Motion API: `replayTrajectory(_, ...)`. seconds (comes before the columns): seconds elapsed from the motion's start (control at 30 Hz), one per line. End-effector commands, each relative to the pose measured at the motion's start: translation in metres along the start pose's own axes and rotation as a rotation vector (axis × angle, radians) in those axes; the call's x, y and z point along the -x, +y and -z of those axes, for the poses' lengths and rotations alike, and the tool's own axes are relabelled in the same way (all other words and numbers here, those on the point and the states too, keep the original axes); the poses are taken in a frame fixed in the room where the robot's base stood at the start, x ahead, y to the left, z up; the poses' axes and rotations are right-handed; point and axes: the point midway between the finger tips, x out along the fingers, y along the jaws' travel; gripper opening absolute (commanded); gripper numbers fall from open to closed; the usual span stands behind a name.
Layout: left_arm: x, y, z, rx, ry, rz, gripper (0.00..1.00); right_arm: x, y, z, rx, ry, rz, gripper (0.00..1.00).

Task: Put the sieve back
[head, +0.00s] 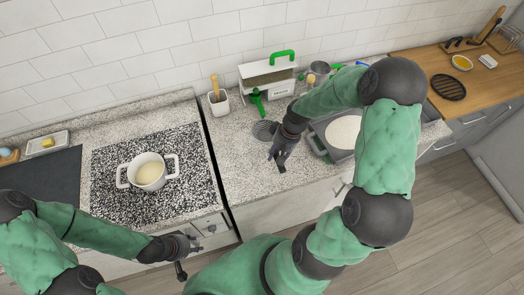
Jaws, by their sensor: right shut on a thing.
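The fingers hide most of that handle, and I cannot tell whether the disc touches the counter. My left gripper (190,246) is in front of the stove's front edge, away from the sieve. Its fingers are too small to read.
A grey tray with white contents (343,131) lies partly behind my right arm. A white pot (149,172) sits on the stove.

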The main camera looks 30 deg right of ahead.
Motion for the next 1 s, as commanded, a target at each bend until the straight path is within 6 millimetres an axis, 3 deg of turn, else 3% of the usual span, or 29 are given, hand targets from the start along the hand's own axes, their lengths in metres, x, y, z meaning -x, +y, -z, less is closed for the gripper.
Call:
replayTrajectory(0.17, 0.002, 0.001, 0.000, 0.000, 0.001, 0.000, 0.40, -0.018, -0.006, 0.033, 0.003, -0.002, 0.001, 0.00)
replayTrajectory(0.5, 0.002, 0.000, 0.001, 0.001, 0.001, 0.000, 0.40, -0.064, -0.003, 0.068, 0.001, -0.001, 0.000, 0.00)
replayTrajectory(0.77, 0.002, 0.000, 0.001, 0.001, 0.001, 0.000, 0.40, -0.074, -0.002, 0.076, 0.001, -0.001, 0.000, 0.00)
replayTrajectory(1.0, 0.005, 0.002, 0.000, 0.001, 0.001, 0.000, 0.40, -0.102, 0.004, 0.077, 0.001, -0.003, 0.000, 0.00)
